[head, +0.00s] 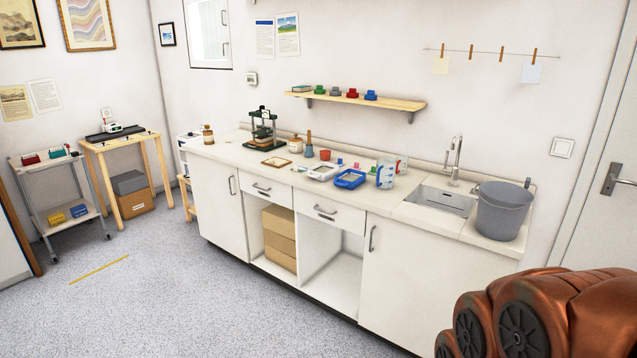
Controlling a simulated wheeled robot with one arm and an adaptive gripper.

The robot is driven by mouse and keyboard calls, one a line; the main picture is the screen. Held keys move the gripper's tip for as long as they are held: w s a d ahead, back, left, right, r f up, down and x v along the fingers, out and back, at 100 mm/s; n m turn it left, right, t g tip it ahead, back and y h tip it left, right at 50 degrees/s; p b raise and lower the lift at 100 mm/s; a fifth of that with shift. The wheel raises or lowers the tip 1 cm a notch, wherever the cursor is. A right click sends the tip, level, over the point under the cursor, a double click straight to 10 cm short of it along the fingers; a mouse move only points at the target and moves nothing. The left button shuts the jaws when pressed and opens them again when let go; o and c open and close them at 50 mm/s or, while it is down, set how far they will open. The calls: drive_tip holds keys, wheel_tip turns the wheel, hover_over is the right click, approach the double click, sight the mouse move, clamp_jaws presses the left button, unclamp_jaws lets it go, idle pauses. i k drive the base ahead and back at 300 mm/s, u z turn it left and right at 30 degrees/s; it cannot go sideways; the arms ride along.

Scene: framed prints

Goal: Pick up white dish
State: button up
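A white dish (322,172), shallow and tray-like, lies on the long white counter (232,159), near the middle. Something small and greyish seems to lie in it, too small to make out. A blue tray (350,179) sits close to its right. My gripper is not in view. Only copper-coloured links of my arm show at the lower right, well apart from the dish.
A clear measuring jug (386,176), a red cup (325,155) and a wooden frame (276,162) are near the dish. A press (263,130) stands left. A grey bucket (502,211) stands by the sink (441,201). The floor before the counter is clear.

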sight(324, 171)
drive_tip(key=z, duration=0.6)
drive_tip(key=i, duration=1.95)
drive_tip(key=u, duration=1.35)
drive_tip(key=i, duration=0.85)
drive_tip(key=u, duration=0.95)
